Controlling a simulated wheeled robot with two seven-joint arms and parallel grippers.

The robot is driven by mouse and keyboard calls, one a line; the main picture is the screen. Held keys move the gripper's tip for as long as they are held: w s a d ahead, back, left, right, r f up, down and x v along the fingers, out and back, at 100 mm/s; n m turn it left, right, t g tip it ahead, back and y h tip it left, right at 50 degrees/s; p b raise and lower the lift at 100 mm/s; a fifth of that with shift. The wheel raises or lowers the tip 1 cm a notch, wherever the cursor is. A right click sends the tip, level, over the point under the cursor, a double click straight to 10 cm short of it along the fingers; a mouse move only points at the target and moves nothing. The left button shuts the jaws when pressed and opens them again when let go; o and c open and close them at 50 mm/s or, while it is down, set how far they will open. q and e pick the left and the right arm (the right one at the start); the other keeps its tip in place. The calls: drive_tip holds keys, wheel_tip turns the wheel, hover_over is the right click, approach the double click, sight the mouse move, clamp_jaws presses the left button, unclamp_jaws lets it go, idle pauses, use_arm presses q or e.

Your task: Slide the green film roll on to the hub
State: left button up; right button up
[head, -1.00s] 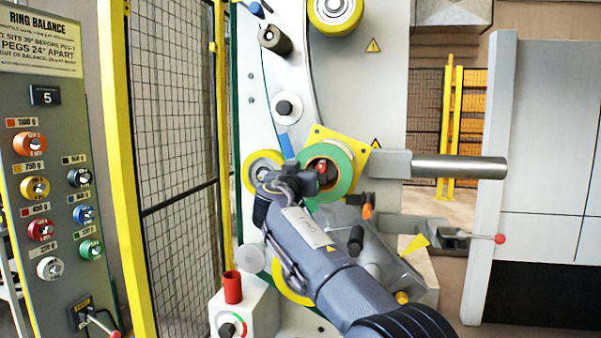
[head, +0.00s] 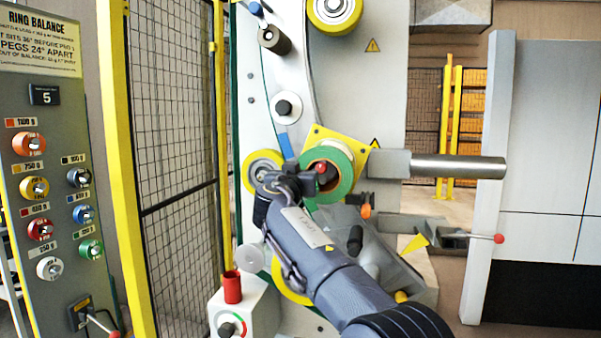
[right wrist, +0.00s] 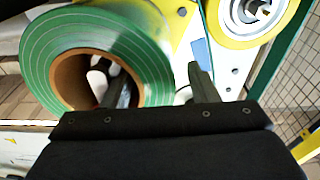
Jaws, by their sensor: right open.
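The green film roll (head: 345,170), with a brown core, stands on edge in front of a yellow square plate (head: 318,132) on the machine. It also shows large in the right wrist view (right wrist: 148,62). My right gripper (head: 308,180) is at the roll's left side and is open. In the right wrist view its fingers (right wrist: 160,88) are spread. One overlaps the core opening and the other is outside the roll's rim; contact is unclear. A red tip (head: 322,168) shows within the core opening. The hub cannot be made out clearly. My left gripper is not in view.
A grey horizontal shaft (head: 455,167) sticks out right of the roll. A yellow-rimmed wheel (head: 251,172) is close left of it. A mesh fence (head: 178,130) and a panel of coloured pegs (head: 50,120) stand left.

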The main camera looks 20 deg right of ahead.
drive_tip(key=b+v, duration=0.3)
drive_tip(key=v, duration=0.4)
drive_tip(key=shift+s+a+b, duration=0.2)
drive_tip(key=shift+s+b, duration=0.05)
drive_tip(key=shift+b, duration=0.15)
drive_tip(key=shift+r, duration=0.15)
